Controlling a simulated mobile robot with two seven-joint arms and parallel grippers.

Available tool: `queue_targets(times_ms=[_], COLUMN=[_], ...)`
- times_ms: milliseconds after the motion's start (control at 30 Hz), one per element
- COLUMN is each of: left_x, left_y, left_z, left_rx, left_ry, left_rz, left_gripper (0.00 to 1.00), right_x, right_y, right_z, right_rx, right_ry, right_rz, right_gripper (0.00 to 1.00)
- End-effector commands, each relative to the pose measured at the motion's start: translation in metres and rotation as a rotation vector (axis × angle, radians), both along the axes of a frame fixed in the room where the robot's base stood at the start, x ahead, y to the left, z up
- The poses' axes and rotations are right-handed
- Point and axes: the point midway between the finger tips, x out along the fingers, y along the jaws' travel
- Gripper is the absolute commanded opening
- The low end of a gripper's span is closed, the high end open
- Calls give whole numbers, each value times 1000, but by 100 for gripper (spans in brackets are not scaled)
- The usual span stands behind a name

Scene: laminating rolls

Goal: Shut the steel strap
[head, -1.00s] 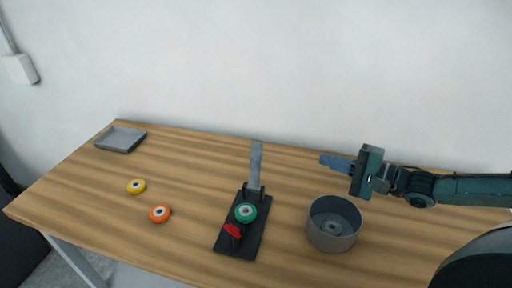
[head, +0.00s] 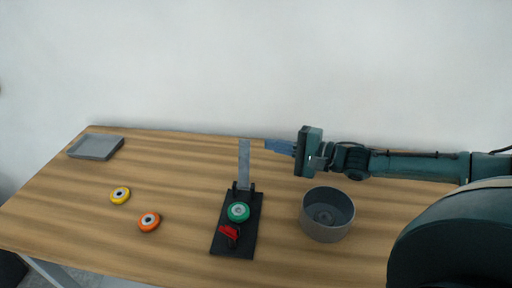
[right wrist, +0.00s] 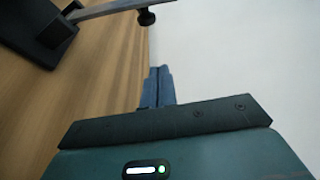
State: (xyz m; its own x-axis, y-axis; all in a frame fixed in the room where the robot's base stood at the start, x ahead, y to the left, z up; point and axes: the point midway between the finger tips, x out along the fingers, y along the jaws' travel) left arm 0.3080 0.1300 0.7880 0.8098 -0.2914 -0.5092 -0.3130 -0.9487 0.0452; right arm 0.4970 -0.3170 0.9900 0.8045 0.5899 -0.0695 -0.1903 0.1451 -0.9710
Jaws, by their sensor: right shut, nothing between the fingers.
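The steel strap (head: 244,163) stands raised, nearly upright, from its hinge at the back of the black base (head: 220,243). A green roll (head: 238,211) lies on the base in front of the hinge, with a red catch (head: 229,232) at the near end. In the right wrist view, the strap (right wrist: 108,9) crosses the top left. My right gripper (head: 268,145) is shut and empty, its blue fingers pointing left, to the right of the strap's top and apart from it in the picture. The fingertips also show in the right wrist view (right wrist: 159,72). My left gripper is not in view.
A grey round bin (head: 327,232) stands right of the base, below my right arm. A yellow roll (head: 120,195) and an orange roll (head: 149,221) lie to the left. A grey tray (head: 96,148) is at the back left. The table between is clear.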

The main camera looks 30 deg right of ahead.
Motion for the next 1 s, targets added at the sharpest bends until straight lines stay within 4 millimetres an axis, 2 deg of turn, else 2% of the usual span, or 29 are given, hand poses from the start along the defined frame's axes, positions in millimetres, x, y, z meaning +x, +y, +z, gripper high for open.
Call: queue_targets(times_ms=[100, 367, 700, 1000], left_x=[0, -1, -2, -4], left_y=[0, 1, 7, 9], left_z=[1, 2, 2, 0], left_rx=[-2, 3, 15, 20], left_ry=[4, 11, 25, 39], left_rz=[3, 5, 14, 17], left_gripper=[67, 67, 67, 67], right_x=[15, 40, 16, 6], right_y=[11, 30, 43, 50], right_z=[1, -2, 3, 6], right_rx=[4, 1, 2, -1], right_ry=[-4, -1, 5, 2], right_rz=[0, 2, 1, -1], right_gripper=[0, 0, 0, 0])
